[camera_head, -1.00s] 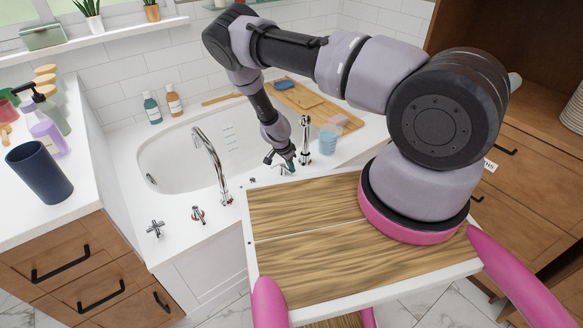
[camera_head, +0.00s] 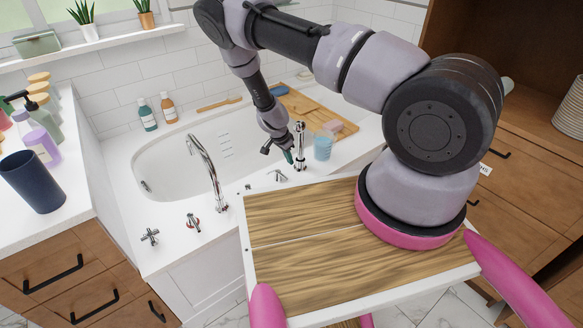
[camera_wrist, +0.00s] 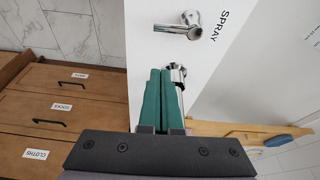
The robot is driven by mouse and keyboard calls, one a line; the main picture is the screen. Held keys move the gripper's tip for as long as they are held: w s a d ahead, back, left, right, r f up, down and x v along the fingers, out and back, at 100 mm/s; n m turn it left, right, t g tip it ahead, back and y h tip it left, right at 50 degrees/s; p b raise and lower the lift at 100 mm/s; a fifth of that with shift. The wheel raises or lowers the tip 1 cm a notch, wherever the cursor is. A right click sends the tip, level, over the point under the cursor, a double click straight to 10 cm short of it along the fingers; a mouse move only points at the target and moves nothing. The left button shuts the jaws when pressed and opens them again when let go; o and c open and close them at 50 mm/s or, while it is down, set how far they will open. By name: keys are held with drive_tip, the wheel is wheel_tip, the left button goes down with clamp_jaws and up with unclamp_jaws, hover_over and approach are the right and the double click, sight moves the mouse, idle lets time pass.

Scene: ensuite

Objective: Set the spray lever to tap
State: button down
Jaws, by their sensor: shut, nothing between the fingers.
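The spray lever (camera_wrist: 178,27) is a chrome handle on the white deck in the wrist view. Its arm points left in that picture, away from the printed word SPRAY (camera_wrist: 222,25); no "tap" word is readable. In the head view a small chrome lever (camera_head: 278,176) sits on the tub's near rim. My gripper (camera_wrist: 161,72) has teal fingers pressed together with nothing between them. In the head view my gripper (camera_head: 289,158) is above and right of the lever, apart from it. A chrome fitting (camera_wrist: 178,72) shows partly hidden behind the fingers.
A tall chrome post (camera_head: 300,140) and a blue cup (camera_head: 322,147) stand close to my gripper's right. A wooden board (camera_head: 310,108) lies behind them. The curved tap (camera_head: 207,170) rises at the left. The tub (camera_head: 180,160) is empty.

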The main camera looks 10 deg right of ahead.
drive_tip(key=shift+v, duration=1.05)
wheel_tip(320, 180, up, 40)
drive_tip(key=s+a+n+t+y, duration=0.2)
drive_tip(key=n+y, duration=0.1)
drive_tip(key=y, duration=0.3)
drive_tip(key=s+d+r+n+t, duration=0.1)
drive_tip(key=s+d+r, duration=0.1)
drive_tip(key=s+r, duration=0.5)
drive_tip(key=s+d+r+n, duration=0.1)
drive_tip(key=s+r, duration=0.3)
drive_tip(key=r, duration=0.5)
drive_tip(key=s+d+r+n+t, duration=0.1)
drive_tip(key=s+r, duration=0.2)
drive_tip(key=s, duration=0.4)
drive_tip(key=s+d+r+n+t, duration=0.1)
drive_tip(key=s+d+r+n, duration=0.1)
drive_tip(key=s, duration=0.6)
drive_tip(key=shift+s+d+r+t+h, duration=0.3)
drive_tip(key=shift+d+r+h, duration=0.05)
drive_tip(key=shift+r+h, duration=0.05)
